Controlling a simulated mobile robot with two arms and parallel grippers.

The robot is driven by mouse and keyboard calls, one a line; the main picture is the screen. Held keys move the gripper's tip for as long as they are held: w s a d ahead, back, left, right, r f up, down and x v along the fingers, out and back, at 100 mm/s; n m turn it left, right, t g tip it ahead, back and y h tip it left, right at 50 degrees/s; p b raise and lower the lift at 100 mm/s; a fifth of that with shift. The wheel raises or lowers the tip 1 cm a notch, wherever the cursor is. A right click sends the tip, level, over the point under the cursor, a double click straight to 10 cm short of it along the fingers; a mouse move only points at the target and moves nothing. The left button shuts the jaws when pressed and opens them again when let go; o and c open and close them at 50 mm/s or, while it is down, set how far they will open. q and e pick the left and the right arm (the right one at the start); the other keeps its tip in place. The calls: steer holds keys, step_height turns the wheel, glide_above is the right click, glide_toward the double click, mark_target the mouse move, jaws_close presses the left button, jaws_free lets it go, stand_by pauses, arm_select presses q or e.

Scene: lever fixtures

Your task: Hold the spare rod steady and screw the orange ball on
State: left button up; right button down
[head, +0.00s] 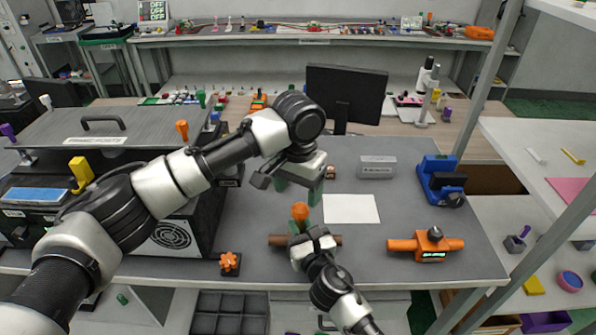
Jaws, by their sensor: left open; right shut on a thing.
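The orange ball (300,211) sits upright at the top of the spare rod (301,223), close above the bench in the middle of the head view. My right gripper (299,229) comes from below and is shut on the rod just under the ball. Most of the rod is hidden by the fingers. I cannot tell how firmly the ball sits on it. My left gripper (298,190) is open just above the ball, its green fingertips spread and pointing down. Nothing shows between them.
A brown wooden block (277,240) lies behind my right gripper. A white sheet (351,209), an orange device (427,245), a blue vise (441,181) and a small orange knob (230,262) stand around. A black box (175,235) is at left.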

mark_target(298, 208)
arm_select(q)
step_height(298, 208, down, 7)
steer(key=shift+r, duration=0.2)
steer(key=c, duration=1)
steer(key=m, duration=0.6)
steer(key=shift+w+a, duration=0.15)
steer(key=shift+a, duration=0.05)
steer(key=m, duration=0.5)
steer(key=shift+w+m, duration=0.25)
steer(key=shift+m, duration=0.05)
steer(key=m, duration=0.5)
steer(key=shift+w+m, duration=0.25)
steer(key=shift+m, duration=0.15)
steer(key=m, duration=0.5)
steer(key=shift+w+d+m, duration=0.15)
steer(key=shift+m, duration=0.15)
